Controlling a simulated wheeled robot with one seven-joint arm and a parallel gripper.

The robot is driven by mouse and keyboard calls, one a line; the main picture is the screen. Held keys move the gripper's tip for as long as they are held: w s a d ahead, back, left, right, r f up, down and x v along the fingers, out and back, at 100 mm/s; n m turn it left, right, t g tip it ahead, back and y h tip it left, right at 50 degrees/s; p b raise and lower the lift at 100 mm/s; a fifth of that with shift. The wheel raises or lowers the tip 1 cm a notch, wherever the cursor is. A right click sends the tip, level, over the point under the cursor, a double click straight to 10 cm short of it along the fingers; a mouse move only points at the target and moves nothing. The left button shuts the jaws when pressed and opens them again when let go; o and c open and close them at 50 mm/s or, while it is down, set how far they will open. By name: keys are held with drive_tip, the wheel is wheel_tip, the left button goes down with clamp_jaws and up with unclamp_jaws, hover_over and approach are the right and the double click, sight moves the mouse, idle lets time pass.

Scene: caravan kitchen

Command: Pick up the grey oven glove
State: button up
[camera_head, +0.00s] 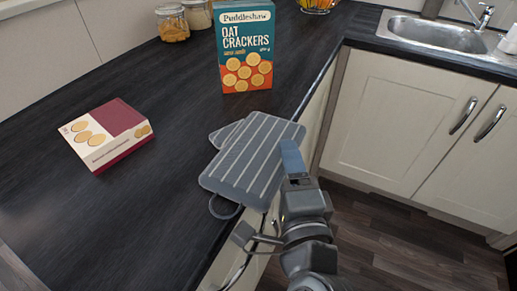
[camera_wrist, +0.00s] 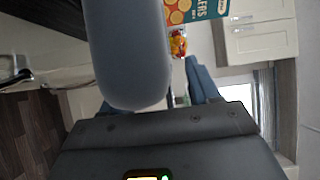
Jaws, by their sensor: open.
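The grey oven glove (camera_head: 252,158) lies flat near the front edge of the dark worktop, with pale stripes, a thumb part on its left and a hanging loop at its lower end. My gripper (camera_head: 291,158) is open at the glove's right side, with a blue finger overlapping its edge in the head view. In the wrist view, the glove (camera_wrist: 126,55) is a large plain grey rounded shape close in front, and blue finger parts (camera_wrist: 203,84) show to its right. I cannot tell whether they touch. The lower finger is hidden in the head view.
An oat crackers box (camera_head: 246,45) stands behind the glove. A maroon and cream box (camera_head: 106,135) lies to the left. Glass jars (camera_head: 172,23) stand at the back. A sink (camera_head: 430,32) is at the right. Cream cupboards (camera_head: 405,125) stand below the worktop, beside open floor.

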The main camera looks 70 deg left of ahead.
drive_tip(key=shift+w+a, duration=0.1)
drive_tip(key=shift+a, duration=0.25)
drive_tip(key=c, duration=1.1)
drive_tip(key=shift+r+p, duration=0.3)
drive_tip(key=shift+r, duration=0.55)
wheel_tip(320, 180, up, 3)
drive_tip(key=shift+f+p, duration=0.1)
drive_tip(key=shift+p, duration=0.25)
drive_tip(key=s+d+r, duration=0.1)
drive_tip(key=d+r, duration=0.5)
drive_tip(key=d, duration=0.5)
drive_tip(key=shift+d+r, duration=0.25)
drive_tip(key=shift+d, duration=0.1)
